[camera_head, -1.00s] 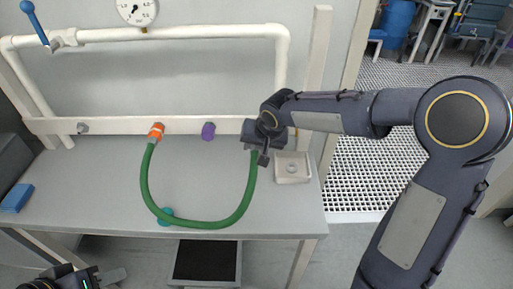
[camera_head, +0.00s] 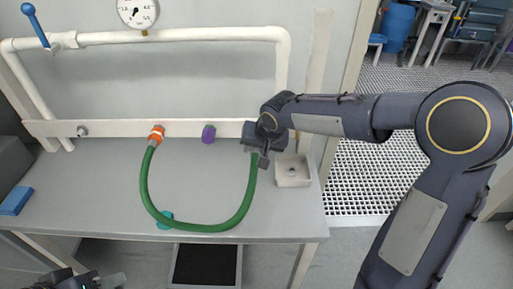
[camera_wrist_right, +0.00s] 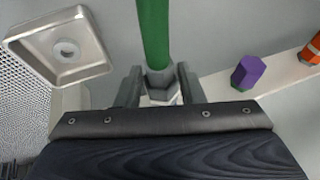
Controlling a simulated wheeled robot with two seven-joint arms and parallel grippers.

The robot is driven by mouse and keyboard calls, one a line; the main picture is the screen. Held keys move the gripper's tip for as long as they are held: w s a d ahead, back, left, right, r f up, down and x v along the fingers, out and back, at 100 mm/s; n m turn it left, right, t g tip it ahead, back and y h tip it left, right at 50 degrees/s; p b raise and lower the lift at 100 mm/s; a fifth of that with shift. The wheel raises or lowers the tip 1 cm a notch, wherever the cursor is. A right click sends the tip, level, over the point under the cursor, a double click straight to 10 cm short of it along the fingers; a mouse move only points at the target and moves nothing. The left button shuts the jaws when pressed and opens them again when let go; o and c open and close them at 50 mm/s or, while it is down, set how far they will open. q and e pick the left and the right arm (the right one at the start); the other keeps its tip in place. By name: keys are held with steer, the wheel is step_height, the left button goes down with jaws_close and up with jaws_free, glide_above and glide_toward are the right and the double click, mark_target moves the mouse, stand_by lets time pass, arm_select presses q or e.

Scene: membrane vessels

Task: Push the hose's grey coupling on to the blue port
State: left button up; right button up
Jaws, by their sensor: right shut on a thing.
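The green hose (camera_head: 190,226) hangs in a U over the bench, its left end at an orange port (camera_head: 157,133) on the white rail. My right gripper (camera_wrist_right: 160,88) is shut on the grey coupling (camera_wrist_right: 161,78) at the hose's other end, seen in the right wrist view. In the head view my right gripper (camera_head: 263,148) is at the rail's right end and hides the coupling. No blue port shows clearly; whether it is behind my right gripper I cannot tell. My left gripper (camera_head: 88,279) is partly in view at the bottom left, its jaws unclear.
A purple port (camera_head: 208,133) and a grey port (camera_head: 82,130) sit on the rail (camera_head: 110,128). A square pale tray (camera_head: 307,180) stands right of the hose. A teal thing (camera_head: 165,217) lies by the hose's bend. The bench middle is mostly clear.

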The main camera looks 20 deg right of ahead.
steer(key=shift+w+d+p, duration=0.2)
steer(key=shift+w, duration=0.4)
steer(key=shift+w+d+p, duration=0.15)
steer(key=shift+w, duration=0.4)
steer(key=o, duration=1.3)
steer(key=shift+c, duration=0.2)
steer(key=v, duration=0.8)
steer(key=s+d+n, duration=0.1)
steer(key=s+d, duration=0.2)
steer(key=s, duration=0.5)
steer(key=s+d, duration=0.2)
steer(key=s, duration=0.6)
steer(key=s+a+f+n+y, duration=0.1)
steer(key=s+f+y, duration=0.1)
steer(key=s, duration=0.9)
steer(key=shift+s+a+f+b, duration=0.3)
steer(key=shift+f+b, duration=0.05)
steer(key=shift+f, duration=0.55)
